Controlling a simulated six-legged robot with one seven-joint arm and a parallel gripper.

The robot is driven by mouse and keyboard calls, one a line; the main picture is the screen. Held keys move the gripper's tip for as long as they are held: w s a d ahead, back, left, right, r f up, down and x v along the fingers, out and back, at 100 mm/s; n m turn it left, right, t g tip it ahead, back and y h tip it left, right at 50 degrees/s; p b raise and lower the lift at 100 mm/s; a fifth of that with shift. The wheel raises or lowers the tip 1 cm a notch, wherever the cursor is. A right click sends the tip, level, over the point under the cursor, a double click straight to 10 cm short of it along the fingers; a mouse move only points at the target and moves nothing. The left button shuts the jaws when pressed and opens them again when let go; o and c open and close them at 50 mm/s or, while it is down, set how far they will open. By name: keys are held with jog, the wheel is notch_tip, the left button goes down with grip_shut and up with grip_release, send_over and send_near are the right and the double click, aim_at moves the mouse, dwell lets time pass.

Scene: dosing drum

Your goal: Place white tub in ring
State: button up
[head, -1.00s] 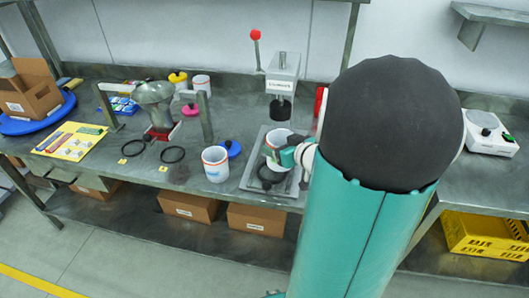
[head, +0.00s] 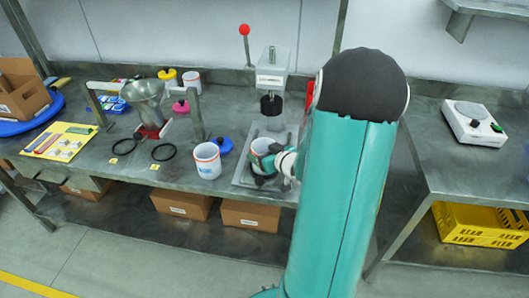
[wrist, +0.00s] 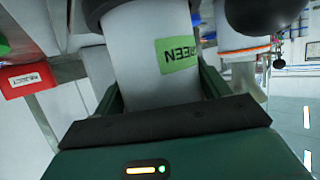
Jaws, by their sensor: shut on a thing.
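My gripper (head: 264,158) is shut on a white tub (head: 263,146) above or on the grey tray at the press; whether it touches the tray cannot be told. In the wrist view, my gripper's dark green fingers (wrist: 158,85) stand on both sides of the white tub (wrist: 150,50), which has a green label reading GREEN upside down. Another white tub (head: 207,163) stands on the bench to the left, upright and open. Two black rings lie flat on the bench further left, one ring (head: 164,152) beside the other ring (head: 124,145), each by a small yellow tag.
A hand press (head: 271,75) with a red-knobbed lever stands behind the tray (head: 243,172). A blue lid (head: 224,145) lies by the free tub. A red REJECT bin (wrist: 30,78) shows in the wrist view.

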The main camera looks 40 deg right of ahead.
jog(key=shift+f, duration=0.1)
jog(key=o, duration=1)
